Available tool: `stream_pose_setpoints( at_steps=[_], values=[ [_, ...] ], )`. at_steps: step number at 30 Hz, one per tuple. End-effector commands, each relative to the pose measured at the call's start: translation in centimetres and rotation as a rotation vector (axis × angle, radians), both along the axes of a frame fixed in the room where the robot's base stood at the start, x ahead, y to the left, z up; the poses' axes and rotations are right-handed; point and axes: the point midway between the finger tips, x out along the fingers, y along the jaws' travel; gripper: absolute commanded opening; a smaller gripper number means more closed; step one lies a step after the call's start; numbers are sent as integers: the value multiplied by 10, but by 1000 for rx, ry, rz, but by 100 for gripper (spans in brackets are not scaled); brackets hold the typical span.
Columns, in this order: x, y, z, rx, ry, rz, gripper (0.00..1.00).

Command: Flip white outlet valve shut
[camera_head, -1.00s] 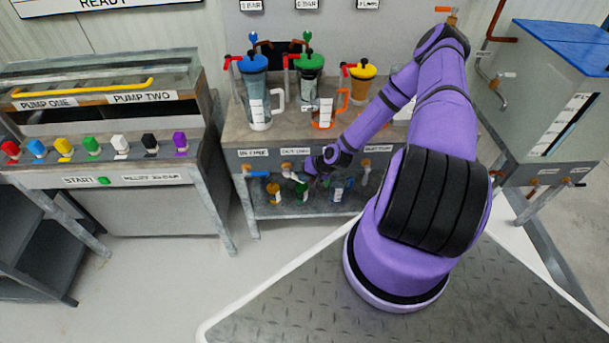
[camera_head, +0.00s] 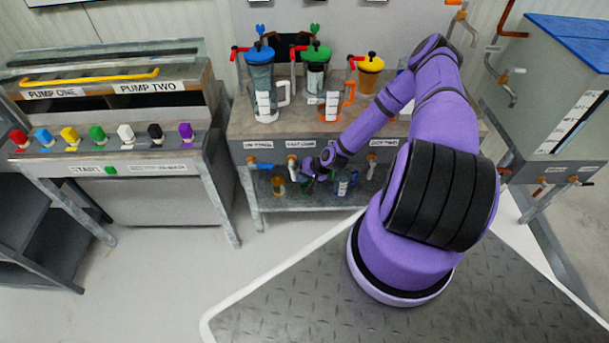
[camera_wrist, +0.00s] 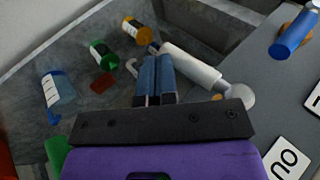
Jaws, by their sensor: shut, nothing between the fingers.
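The white outlet valve (camera_head: 292,167) sits on the front panel of the pump bench, between the blue valve and my gripper. In the wrist view its white handle (camera_wrist: 192,66) is a long cylinder slanting from a round pale end near the panel toward the upper left. My gripper (camera_head: 313,174) is at the panel, just right of the white valve in the head view. In the wrist view its blue-grey fingers (camera_wrist: 158,68) are together and empty, close beside the handle's left side. I cannot tell whether they touch it.
A blue valve handle (camera_wrist: 293,34) is beside the white one on the same panel. Pump jugs, including a blue-lidded one (camera_head: 260,80), stand on the bench top.

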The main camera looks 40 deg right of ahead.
Motion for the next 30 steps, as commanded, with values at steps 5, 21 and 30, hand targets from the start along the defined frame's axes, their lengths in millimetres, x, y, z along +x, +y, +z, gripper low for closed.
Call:
stream_pose_setpoints(
  at_steps=[5,21,30],
  values=[
    [3,4,-3,0,0,0,0],
    [4,6,-4,0,1,1,0],
    [0,3,2,0,0,0,0]
  ],
)
